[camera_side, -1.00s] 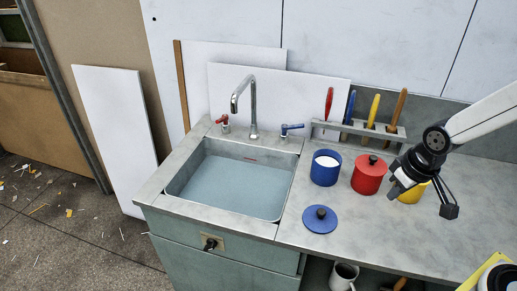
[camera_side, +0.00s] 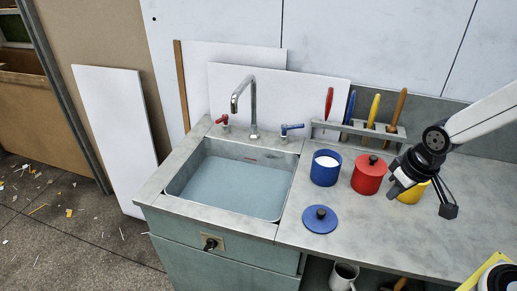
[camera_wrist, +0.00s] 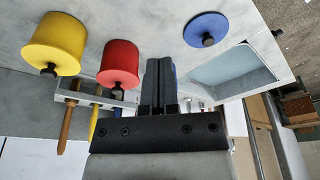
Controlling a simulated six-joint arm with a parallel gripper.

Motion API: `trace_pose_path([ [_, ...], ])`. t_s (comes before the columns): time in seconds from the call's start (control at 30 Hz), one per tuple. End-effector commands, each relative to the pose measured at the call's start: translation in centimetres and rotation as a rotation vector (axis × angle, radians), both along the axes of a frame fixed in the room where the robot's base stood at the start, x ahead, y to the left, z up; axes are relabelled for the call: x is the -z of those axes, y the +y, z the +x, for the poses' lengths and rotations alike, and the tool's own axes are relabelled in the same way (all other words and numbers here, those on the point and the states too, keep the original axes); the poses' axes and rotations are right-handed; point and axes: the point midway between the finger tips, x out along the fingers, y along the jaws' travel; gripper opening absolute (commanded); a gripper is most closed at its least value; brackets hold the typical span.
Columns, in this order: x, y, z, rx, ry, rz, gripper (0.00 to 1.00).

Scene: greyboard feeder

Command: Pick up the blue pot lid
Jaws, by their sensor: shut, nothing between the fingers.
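The blue pot lid (camera_side: 320,219) lies flat on the grey counter, knob up, in front of the open blue pot (camera_side: 325,167) and right of the sink. It also shows in the wrist view as a blue disc (camera_wrist: 207,29) with a dark knob. My gripper (camera_wrist: 160,66) is shut and empty, its fingers together in the wrist view. In the side view my gripper (camera_side: 394,184) hangs above the counter in front of the yellow pot (camera_side: 412,194), well to the right of the lid and apart from it.
A lidded red pot (camera_side: 368,175) stands between the blue and yellow pots. Behind them a rack (camera_side: 357,130) holds several coloured-handled tools. The sink (camera_side: 232,180) with tap (camera_side: 253,108) is at left. The counter in front of the pots is clear around the lid.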

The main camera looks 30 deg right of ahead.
Motion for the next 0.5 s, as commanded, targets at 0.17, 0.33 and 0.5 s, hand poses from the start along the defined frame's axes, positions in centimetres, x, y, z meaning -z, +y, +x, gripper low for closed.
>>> trace_pose_path([
  [0.17, 0.0, 0.0, 0.0, 0.0, 0.0, 0.0, 0.0],
  [0.33, 0.0, 0.0, 0.0, 0.0, 0.0, 0.0, 0.0],
  [0.5, 0.0, 0.0, 0.0, 0.0, 0.0, 0.0, 0.1],
])
